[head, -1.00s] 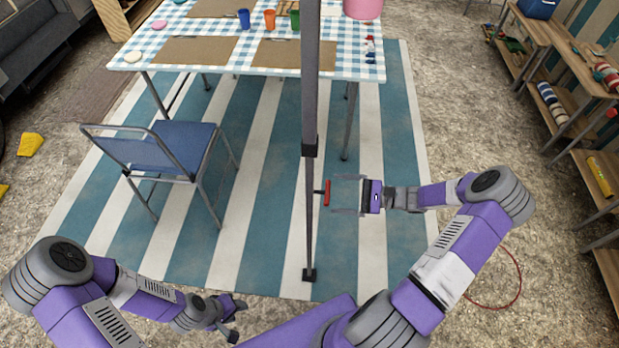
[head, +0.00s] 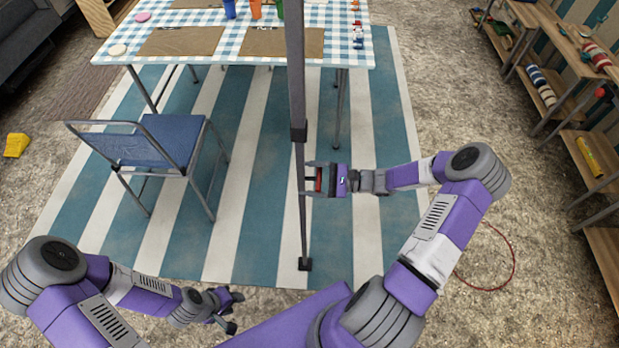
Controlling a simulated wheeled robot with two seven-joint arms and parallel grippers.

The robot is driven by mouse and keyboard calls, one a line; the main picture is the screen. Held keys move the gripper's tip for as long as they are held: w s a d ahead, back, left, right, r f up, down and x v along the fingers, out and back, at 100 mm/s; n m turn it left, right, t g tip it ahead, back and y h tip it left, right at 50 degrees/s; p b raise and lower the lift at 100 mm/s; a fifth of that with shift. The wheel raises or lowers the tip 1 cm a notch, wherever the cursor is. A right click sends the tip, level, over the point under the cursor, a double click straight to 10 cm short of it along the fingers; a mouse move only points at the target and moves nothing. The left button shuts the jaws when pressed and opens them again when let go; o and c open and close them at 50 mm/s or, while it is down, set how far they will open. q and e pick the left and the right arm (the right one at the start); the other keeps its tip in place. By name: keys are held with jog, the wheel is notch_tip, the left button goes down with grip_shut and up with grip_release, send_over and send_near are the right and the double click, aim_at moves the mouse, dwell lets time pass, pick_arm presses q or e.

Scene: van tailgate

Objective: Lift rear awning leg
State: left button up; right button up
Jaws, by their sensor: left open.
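The awning leg (head: 297,80) is a dark upright pole with a black collar partway down and a black foot (head: 304,264) on the striped mat. A red handle (head: 318,180) sticks out from its right side below the collar. My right gripper (head: 310,179) has come in from the right. Its fingers lie on either side of the red handle, about as far apart as before, with their tips close to the pole. Whether they touch the handle is too small to tell. My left gripper (head: 232,311) is open and empty, low in the picture, left of the leg's foot.
A blue folding chair (head: 172,140) stands left of the leg. A table with a checked cloth (head: 350,52) stands behind it. Wooden shelves (head: 560,85) line the right side. A red cable loop (head: 514,262) lies on the ground at right. The striped mat (head: 228,255) is clear around the foot.

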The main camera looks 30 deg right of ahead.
jog(key=c, duration=1)
notch_tip(320, 180, up, 13)
jog(key=p, duration=1)
jog(key=shift+f+p, duration=0.2)
jog(key=shift+p, duration=0.2)
jog(key=shift+c, duration=0.2)
jog(key=shift+r, duration=0.1)
jog(key=o, duration=1.4)
jog(key=shift+w, duration=0.1)
